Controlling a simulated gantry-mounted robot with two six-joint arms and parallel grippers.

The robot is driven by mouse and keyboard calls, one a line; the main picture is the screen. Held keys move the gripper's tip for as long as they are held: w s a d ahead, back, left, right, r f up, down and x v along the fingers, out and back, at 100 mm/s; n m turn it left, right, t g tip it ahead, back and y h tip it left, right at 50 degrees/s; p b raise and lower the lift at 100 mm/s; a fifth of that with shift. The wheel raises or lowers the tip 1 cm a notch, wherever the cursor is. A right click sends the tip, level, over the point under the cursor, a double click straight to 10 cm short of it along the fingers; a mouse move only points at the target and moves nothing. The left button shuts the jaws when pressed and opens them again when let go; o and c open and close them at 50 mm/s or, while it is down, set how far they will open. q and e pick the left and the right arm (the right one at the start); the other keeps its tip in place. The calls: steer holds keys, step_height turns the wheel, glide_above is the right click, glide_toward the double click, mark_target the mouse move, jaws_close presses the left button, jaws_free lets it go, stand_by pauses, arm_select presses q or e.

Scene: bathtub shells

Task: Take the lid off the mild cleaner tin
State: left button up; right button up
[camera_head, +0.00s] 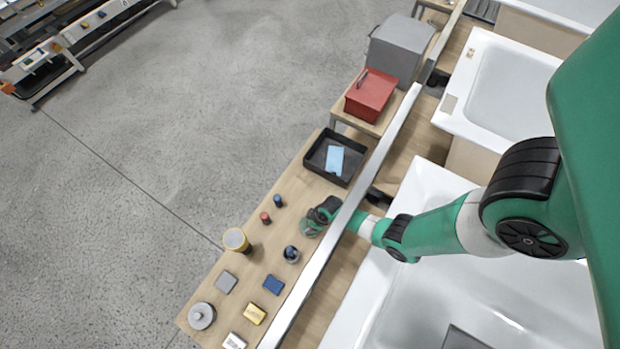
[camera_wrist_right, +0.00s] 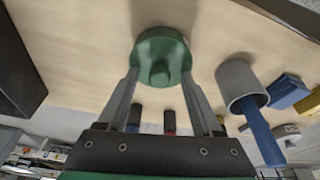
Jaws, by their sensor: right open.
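A green tin (camera_head: 310,229) stands on the wooden table by the rail; I take it as the mild cleaner tin, though no label is readable. In the right wrist view its round green lid (camera_wrist_right: 161,48) is on and has a knob in the middle. My right gripper (camera_head: 318,218) is at the tin in the head view. In the right wrist view my right gripper (camera_wrist_right: 160,78) is open, with one finger on each side of the lid; I cannot tell whether they touch it. The tin's body is mostly hidden. My left gripper is not in view.
A grey cup (camera_head: 291,254) holding a blue-handled tool stands close beside the tin. A black tray (camera_head: 312,162) with a blue cloth lies behind. A yellow tin (camera_head: 236,239), a grey lidded tin (camera_head: 201,316) and small blocks occupy the table. A metal rail (camera_head: 345,215) runs alongside.

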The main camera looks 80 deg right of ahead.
jaws_close()
stand_by(0.3)
steer(key=shift+r+p, duration=0.6)
steer(key=shift+r, duration=0.25)
step_height(320, 180, up, 2)
steer(key=shift+r+p, duration=0.2)
steer(key=shift+p, duration=0.45)
steer(key=s+a, duration=0.2)
steer(key=s, duration=0.6)
steer(key=s+a, duration=0.3)
steer(key=s, duration=0.6)
steer(key=shift+a+f+p, duration=0.15)
steer(key=shift+a+p, duration=0.2)
steer(key=shift+p, duration=0.05)
